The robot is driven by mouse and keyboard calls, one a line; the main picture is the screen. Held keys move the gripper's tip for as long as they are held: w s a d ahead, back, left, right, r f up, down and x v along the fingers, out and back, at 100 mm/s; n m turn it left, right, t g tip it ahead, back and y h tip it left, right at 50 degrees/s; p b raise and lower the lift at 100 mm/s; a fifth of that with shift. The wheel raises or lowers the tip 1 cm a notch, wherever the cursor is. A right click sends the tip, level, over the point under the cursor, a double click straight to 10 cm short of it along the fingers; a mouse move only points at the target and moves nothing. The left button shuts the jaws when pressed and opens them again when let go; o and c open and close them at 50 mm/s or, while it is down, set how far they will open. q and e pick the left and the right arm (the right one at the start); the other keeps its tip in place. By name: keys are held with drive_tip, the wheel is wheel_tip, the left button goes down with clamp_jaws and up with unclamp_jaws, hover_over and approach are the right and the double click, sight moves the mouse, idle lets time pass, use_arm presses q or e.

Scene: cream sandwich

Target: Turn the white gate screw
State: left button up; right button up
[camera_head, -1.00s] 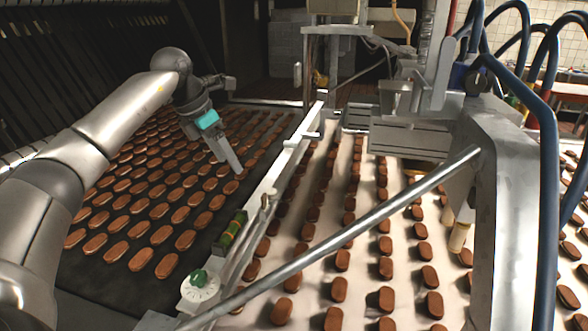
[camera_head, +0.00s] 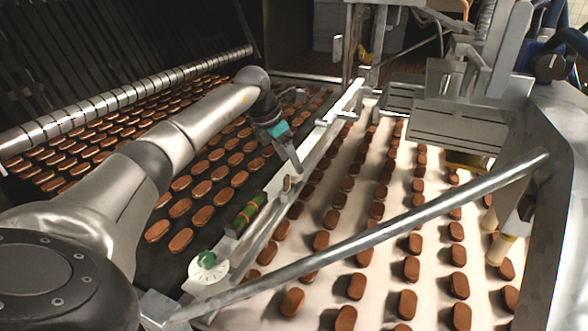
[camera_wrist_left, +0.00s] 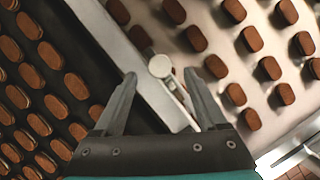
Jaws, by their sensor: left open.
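In the left wrist view a round white screw head (camera_wrist_left: 160,65), which I take to be the white gate screw, sits on the pale metal rail (camera_wrist_left: 118,45). My left gripper (camera_wrist_left: 159,74) is open. Its two fingertips lie either side of the screw head in the picture, with a visible gap on each side; I cannot tell how far above it they are. In the head view my left gripper (camera_head: 296,168) is over the rail between the two conveyors. A small pale piece (camera_head: 287,184) just below the fingertips may be the screw. My right gripper is not in view.
A white dial with a green knob (camera_head: 207,262) and a green-and-red level (camera_head: 245,215) are on the rail's near part. A thick metal bar (camera_head: 390,225) crosses the pale conveyor. Rows of brown biscuits (camera_head: 202,216) lie on both belts. Metal machinery (camera_head: 455,115) stands at right.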

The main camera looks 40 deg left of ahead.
sight(294, 173)
use_arm(q)
drive_tip(key=shift+x, duration=1.9)
clamp_jaws()
